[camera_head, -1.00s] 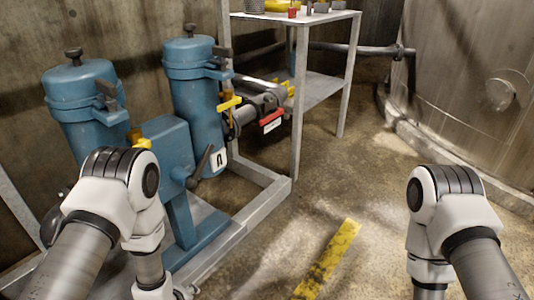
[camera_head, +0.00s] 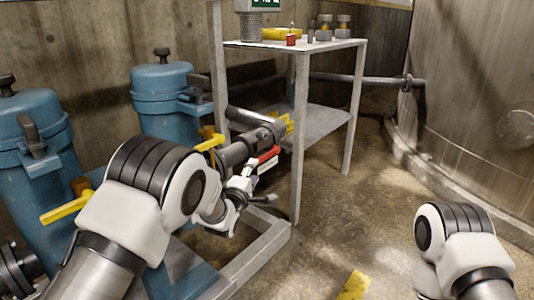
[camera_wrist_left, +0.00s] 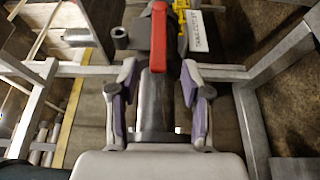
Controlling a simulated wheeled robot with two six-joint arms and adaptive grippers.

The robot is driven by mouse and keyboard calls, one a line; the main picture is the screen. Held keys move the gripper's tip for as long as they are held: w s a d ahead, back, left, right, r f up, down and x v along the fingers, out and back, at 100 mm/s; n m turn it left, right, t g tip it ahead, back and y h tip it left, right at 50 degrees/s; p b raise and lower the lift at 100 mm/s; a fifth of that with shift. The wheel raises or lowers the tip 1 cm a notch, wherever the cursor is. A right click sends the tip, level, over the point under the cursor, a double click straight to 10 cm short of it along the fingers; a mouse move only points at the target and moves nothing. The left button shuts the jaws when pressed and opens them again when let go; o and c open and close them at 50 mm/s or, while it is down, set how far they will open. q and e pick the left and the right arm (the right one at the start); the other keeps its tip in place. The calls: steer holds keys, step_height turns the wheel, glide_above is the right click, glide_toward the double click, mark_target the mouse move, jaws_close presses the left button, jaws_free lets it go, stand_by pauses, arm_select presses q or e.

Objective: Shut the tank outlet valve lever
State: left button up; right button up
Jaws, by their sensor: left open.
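The red valve lever (camera_head: 268,153) shows in the head view by the grey pipework at the shelf frame, with a white tag (camera_head: 265,167) just below it. In the left wrist view the red lever (camera_wrist_left: 159,38) points down the picture toward my gripper, above a dark cylinder; the tag (camera_wrist_left: 197,31) hangs to its right. My left gripper (camera_head: 250,194) is just below and left of the lever in the head view. In the wrist view its fingers (camera_wrist_left: 158,78) are apart, on either side of the lever's line, with nothing clamped. My right gripper is out of view.
Yellow levers (camera_head: 66,206) and blue filter housings (camera_head: 162,95) stand at the left. A metal shelf frame (camera_head: 299,140) rises close to the right of the gripper. A large tank (camera_head: 470,120) is at the right; the floor between is mostly open.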

mark_target(261, 160)
arm_select(q)
steer(key=b+x, duration=0.4)
steer(key=x, duration=0.3)
steer(key=shift+w+f, duration=0.1)
steer(key=shift+w, duration=0.1)
steer(key=shift+w+d, duration=0.1)
steer(key=shift+w, duration=0.15)
jaws_close()
steer(key=shift+r, duration=0.25)
